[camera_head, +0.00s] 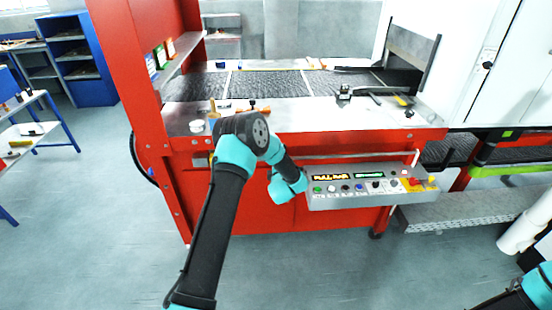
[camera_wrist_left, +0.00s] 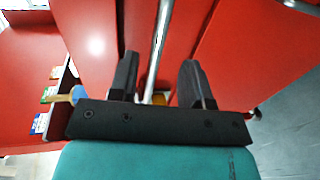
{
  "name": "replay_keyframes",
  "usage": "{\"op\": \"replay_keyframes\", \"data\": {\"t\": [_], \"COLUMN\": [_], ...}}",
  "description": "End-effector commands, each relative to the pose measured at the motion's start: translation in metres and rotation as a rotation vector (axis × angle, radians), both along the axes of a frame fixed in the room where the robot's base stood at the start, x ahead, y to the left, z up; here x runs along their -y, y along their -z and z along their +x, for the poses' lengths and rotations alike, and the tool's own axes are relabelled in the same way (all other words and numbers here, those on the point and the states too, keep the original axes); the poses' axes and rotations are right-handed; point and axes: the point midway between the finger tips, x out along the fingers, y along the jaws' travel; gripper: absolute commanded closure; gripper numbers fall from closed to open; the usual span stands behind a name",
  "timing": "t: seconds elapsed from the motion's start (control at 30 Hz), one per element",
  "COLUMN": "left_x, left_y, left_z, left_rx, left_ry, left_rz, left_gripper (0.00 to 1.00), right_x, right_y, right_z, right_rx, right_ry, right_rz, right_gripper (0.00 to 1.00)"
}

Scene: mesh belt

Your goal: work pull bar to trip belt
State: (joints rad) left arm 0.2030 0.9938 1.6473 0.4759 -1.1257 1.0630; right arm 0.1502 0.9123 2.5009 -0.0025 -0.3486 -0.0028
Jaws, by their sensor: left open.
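The pull bar (camera_head: 360,155) is a thin pale rod along the front of the red machine, above the control panel (camera_head: 330,198), whose lit display appears to read PULL BAR. In the left wrist view the bar (camera_wrist_left: 161,40) is a shiny silver rod running lengthwise down the picture, between the two dark fingers. My left gripper (camera_wrist_left: 158,82) is open, with a gap on each side of the bar; I cannot tell whether the bar lies fully within its depth. In the head view my left wrist hides the gripper and the bar's left part. My right gripper is out of view.
The mesh belt (camera_head: 270,84) runs across the machine top. Tools lie on its front ledge (camera_head: 300,118). A red upright (camera_head: 130,70) stands at left. The panel carries several buttons and a red knob. A grey step (camera_head: 460,212) lies at right. The floor in front is clear.

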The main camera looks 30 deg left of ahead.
Motion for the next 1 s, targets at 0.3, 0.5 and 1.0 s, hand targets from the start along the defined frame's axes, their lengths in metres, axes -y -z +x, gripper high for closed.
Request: {"op": "replay_keyframes", "data": {"t": [0.3,0.5,1.0], "left_x": [-0.027,-0.042,-0.054], "left_y": [0.01,0.015,0.019], "left_z": [0.039,0.061,0.079], "left_rx": [0.0,0.001,-0.001], "left_ry": [-0.001,0.0,0.001], "left_rz": [-0.001,-0.001,-0.001], "left_gripper": [0.56,0.56,0.56], "right_x": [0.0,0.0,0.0], "right_y": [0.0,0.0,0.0], "right_z": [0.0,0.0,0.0], "right_rx": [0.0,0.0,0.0], "right_ry": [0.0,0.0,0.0], "right_rz": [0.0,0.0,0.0], "right_gripper": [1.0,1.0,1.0]}}
